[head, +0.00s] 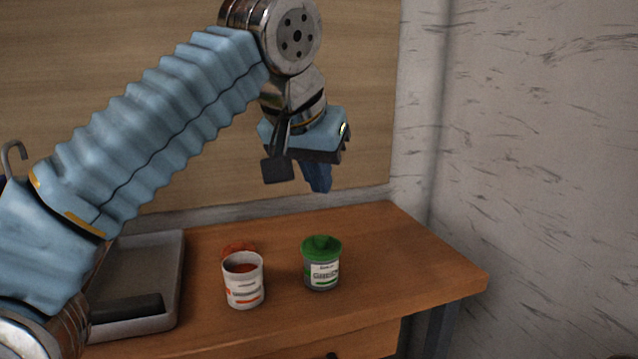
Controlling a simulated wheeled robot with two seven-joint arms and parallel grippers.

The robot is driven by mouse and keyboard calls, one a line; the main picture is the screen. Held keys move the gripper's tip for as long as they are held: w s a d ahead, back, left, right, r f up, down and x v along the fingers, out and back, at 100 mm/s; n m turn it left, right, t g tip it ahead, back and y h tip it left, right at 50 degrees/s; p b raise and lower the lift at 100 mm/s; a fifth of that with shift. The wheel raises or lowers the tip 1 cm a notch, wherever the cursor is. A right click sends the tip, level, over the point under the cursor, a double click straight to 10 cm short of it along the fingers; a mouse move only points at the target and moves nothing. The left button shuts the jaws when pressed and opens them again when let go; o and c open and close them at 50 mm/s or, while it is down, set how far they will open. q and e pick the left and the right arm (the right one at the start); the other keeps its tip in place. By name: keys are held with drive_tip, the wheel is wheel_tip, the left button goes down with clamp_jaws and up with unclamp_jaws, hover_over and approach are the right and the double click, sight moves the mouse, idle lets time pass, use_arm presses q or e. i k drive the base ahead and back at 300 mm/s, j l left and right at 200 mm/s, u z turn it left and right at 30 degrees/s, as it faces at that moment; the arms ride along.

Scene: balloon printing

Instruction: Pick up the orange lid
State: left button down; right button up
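The orange lid (238,247) lies on the wooden table, just behind an open white jar (244,287) with orange print and orange-red contents. The jar hides part of the lid. My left gripper (318,180) hangs pointing down in the air, above and to the right of the lid and apart from it. Its blue fingers are seen nearly side-on, so I cannot tell how far apart they are. Nothing is visible held in it. My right gripper is out of view.
A second jar with a green lid (321,247) stands right of the open jar. A grey tray (172,285) lies at the table's left. The wooden table (420,265) is clear on its right side. A wooden panel (365,110) stands behind.

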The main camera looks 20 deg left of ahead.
sight(233, 249)
drive_tip(key=k+j, duration=0.1)
drive_tip(key=k, duration=0.4)
drive_tip(key=k+j, duration=0.1)
drive_tip(key=k, duration=0.4)
